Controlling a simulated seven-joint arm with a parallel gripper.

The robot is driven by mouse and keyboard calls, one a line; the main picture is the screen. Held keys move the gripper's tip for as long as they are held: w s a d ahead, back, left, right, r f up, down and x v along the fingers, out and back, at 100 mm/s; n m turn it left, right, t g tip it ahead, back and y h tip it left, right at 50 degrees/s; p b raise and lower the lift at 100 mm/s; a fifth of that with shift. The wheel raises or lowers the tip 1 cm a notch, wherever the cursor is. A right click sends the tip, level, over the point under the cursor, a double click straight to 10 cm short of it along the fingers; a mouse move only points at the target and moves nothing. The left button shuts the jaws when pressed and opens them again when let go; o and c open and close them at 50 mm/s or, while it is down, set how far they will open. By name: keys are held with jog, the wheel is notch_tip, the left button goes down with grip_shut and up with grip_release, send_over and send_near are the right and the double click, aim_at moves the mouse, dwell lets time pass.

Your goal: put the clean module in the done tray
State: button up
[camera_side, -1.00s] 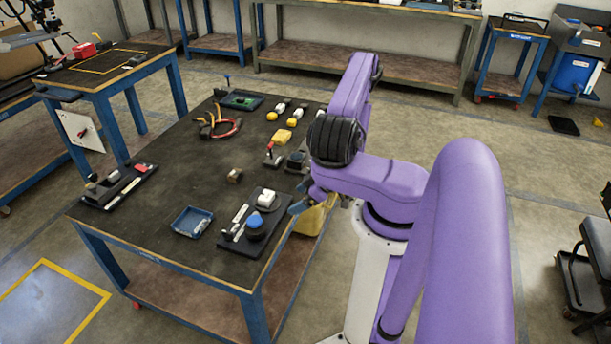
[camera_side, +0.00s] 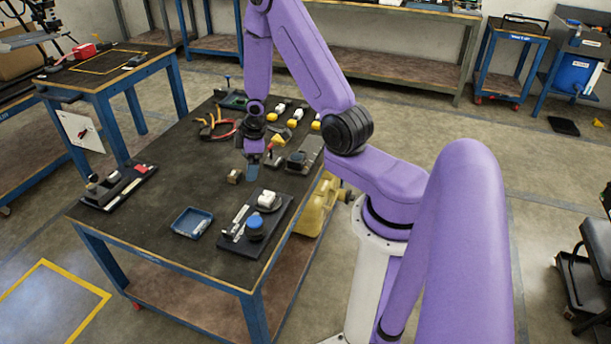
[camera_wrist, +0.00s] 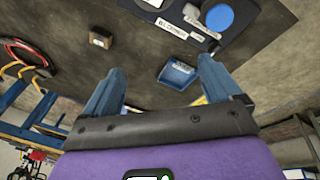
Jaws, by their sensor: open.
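My gripper (camera_side: 253,172) is above the middle of the dark table, pointing down, open and empty. Its two blue-grey fingers stand wide apart in the wrist view (camera_wrist: 160,88). A small blue tray (camera_side: 192,222) lies near the table's front edge, below and left of my gripper. It shows beyond the fingers in the wrist view (camera_wrist: 178,72). Several yellow-and-white modules (camera_side: 292,123) lie toward the back; I cannot tell which is the clean one. A small brown block (camera_side: 234,176) sits just left of my gripper, also in the wrist view (camera_wrist: 100,38).
Red-handled pliers (camera_side: 218,130) and a dark green-blue tray (camera_side: 233,99) lie at the back. Another black board (camera_side: 118,187) is at left.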

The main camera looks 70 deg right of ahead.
jog(key=s+a+r+n, duration=0.1)
jog(key=s+a+r, duration=0.1)
jog(key=a+r, duration=0.5)
jog(key=s+a+r+n, duration=0.1)
jog(key=s+a+r, duration=0.1)
jog(key=a+r, duration=0.5)
jog(key=s+a+r+n+g, duration=0.1)
jog(key=s+a+r, duration=0.1)
jog(key=s+a, duration=0.5)
jog(key=shift+s+a+n, duration=0.3)
jog(key=shift+s, duration=0.95)
jog(key=shift+n+g+y, duration=0.4)
jog(key=shift+n+g, duration=0.4)
jog(key=shift+n, duration=0.1)
jog(key=s+r, duration=0.1)
jog(key=s, duration=0.3)
jog(key=s+r, duration=0.1)
jog(key=s, duration=0.3)
jog(key=s+a+r, duration=0.1)
jog(key=s, duration=0.3)
jog(key=shift+s+a+r, duration=0.1)
jog(key=shift+s+r, duration=0.05)
jog(key=c, duration=0.4)
jog(key=shift+o, duration=0.2)
